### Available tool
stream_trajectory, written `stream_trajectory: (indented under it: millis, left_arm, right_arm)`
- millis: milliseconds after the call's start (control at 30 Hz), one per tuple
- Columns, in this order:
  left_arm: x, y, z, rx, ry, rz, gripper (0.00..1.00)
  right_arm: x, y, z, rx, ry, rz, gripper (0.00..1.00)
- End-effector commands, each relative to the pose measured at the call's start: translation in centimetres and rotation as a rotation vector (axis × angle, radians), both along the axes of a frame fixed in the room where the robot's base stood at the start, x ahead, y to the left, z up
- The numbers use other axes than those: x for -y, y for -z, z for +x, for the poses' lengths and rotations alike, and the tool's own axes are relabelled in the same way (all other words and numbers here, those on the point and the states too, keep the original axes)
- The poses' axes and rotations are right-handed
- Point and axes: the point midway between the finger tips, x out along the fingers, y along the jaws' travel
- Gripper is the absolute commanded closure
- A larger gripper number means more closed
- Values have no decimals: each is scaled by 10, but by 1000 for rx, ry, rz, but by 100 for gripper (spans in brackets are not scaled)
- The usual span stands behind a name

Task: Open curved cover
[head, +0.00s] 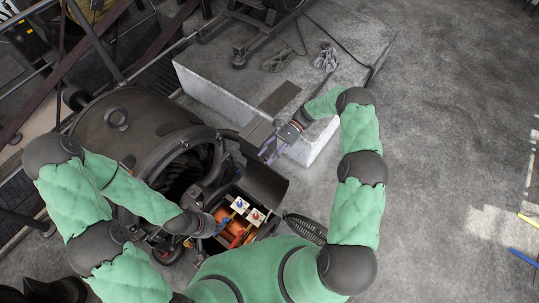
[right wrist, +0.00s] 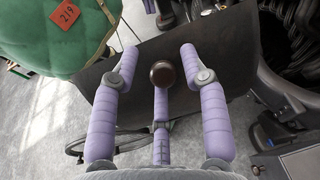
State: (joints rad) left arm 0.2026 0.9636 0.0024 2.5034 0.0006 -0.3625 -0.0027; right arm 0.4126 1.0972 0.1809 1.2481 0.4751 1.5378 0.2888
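The dynamo (head: 130,125) is a large dark round machine at left in the head view. A dark curved cover (head: 265,184) stands tilted beside an opening, with terminals and orange-brown parts (head: 236,222) exposed. In the right wrist view a dark panel (right wrist: 225,50), apparently this cover, lies behind a round brown knob (right wrist: 162,74). My right gripper (head: 270,152) is above and beyond the cover in the head view. Its purple fingers are spread around the knob's position in the wrist view (right wrist: 160,60); contact is unclear. My left gripper (head: 207,225) is beside the opening, its fingers mostly hidden.
A pale concrete block (head: 215,88) with gloves (head: 326,58) and a flat plate (head: 279,98) on it lies beyond the right gripper. Railings (head: 95,40) are at upper left. The grey floor (head: 440,120) at right is largely clear.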

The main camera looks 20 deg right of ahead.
Motion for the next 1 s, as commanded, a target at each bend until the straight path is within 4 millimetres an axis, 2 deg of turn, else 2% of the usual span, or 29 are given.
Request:
stream_trajectory:
  millis: [300, 467, 900, 1000]
  left_arm:
    - [0, 0, 0, 0, 0, 0, 100]
    - [0, 0, 0, 0, 0, 0, 100]
    - [0, 0, 0, 0, 0, 0, 100]
    - [0, 0, 0, 0, 0, 0, 100]
  right_arm:
    - [1, -1, 1, 2, 1, 0, 52]
    - [10, -4, 7, 5, 3, -1, 52]
    - [81, -25, 45, 5, 3, -1, 52]
    - [90, -28, 51, 4, 3, 0, 52]
